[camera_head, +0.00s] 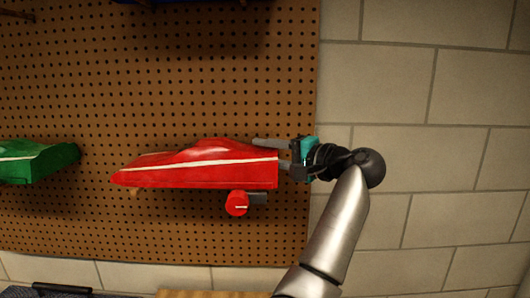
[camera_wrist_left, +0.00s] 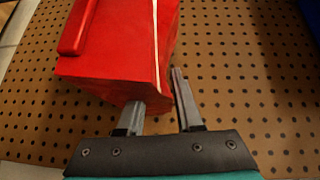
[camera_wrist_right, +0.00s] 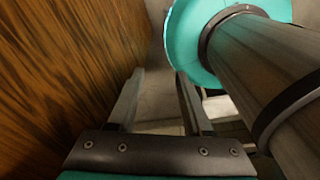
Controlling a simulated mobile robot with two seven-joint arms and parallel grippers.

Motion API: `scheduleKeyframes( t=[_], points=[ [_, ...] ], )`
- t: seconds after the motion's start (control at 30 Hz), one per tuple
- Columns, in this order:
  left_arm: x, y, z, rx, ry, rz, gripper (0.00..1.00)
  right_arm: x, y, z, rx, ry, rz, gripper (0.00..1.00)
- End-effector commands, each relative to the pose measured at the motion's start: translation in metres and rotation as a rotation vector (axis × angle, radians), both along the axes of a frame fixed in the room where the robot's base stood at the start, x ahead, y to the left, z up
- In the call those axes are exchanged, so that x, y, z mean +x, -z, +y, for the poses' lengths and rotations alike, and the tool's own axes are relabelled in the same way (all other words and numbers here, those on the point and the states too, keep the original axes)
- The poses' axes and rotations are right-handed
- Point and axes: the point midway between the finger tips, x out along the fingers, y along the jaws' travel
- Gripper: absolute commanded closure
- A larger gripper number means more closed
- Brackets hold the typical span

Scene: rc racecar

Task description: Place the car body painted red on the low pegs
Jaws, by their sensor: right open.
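The red car body (camera_head: 200,170) with a white stripe is in front of the pegboard in the head view, its nose to the left. In the left wrist view its rear (camera_wrist_left: 120,80) fills the upper left. My left gripper (camera_head: 275,155) is at its right end. In the left wrist view one fingertip (camera_wrist_left: 155,95) pair lies at the body's rear: the left tip is hidden at the body, the right finger runs close beside it. I cannot tell whether they clamp it. A peg tip (camera_head: 135,191) shows under the nose. My right gripper (camera_wrist_right: 158,80) is open and empty.
A green car body (camera_head: 40,160) is on the pegboard (camera_head: 260,240) at the left. A blue object (camera_head: 195,1) is at the top edge. A red round-ended piece (camera_head: 237,204) is just below the red body. Wood (camera_wrist_right: 60,80) stands left of my right gripper.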

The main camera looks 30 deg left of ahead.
Motion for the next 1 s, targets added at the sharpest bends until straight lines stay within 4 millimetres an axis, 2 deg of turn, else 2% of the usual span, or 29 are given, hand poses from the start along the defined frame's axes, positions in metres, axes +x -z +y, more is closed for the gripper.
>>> scheduleKeyframes(
  t=[0.27,0.7,0.83,1.0],
  points=[
    [0.0,-0.004,0.0,0.001,-0.001,0.001,0.65,0.0,-0.007,0.0,0.0,0.0,0.0,0.5],
    [-0.011,-0.006,-0.089,-0.002,0.004,0.0,0.65,0.0,0.023,0.001,0.001,0.0,0.0,0.5],
    [-0.013,-0.008,-0.107,-0.001,0.002,0.001,0.65,0.0,0.027,0.0,0.001,0.0,0.001,0.5],
    [-0.015,-0.01,-0.118,0.001,0.0,0.0,0.65,-0.001,0.029,0.001,0.001,0.0,0.001,0.5]
  ],
)
